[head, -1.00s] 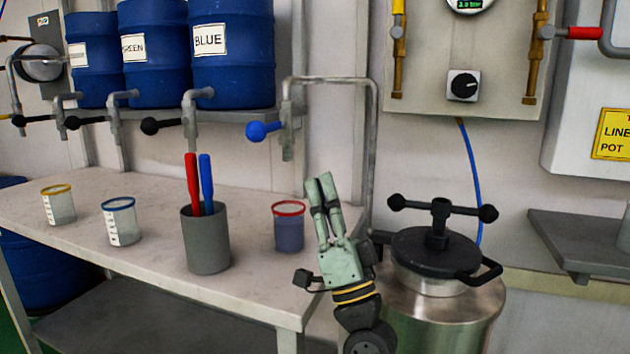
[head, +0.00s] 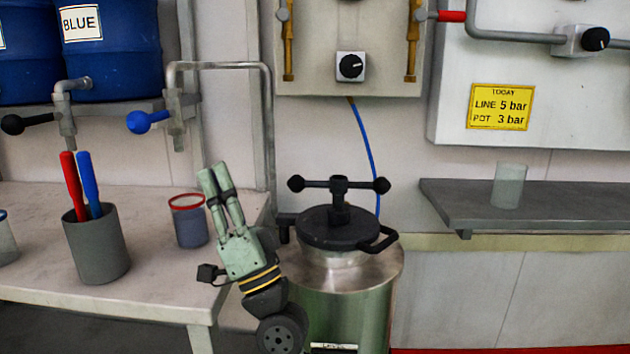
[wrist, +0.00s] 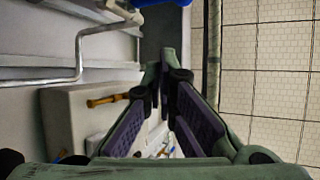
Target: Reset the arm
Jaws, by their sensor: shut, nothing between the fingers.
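My gripper (head: 215,172) points up in the head view, in front of the bench's right end. Its two pale green fingers lie close together with nothing between them. In the wrist view my gripper (wrist: 165,75) shows its fingers converging toward the tips, empty. A red-rimmed cup (head: 189,222) with bluish contents stands on the bench just left of my gripper, apart from it.
The bench (head: 160,310) holds a grey holder (head: 97,248) with red and blue handles. A steel pot (head: 350,290) with a black clamped lid stands right of my arm. A grey shelf (head: 580,195) at right bears a translucent cup (head: 509,185).

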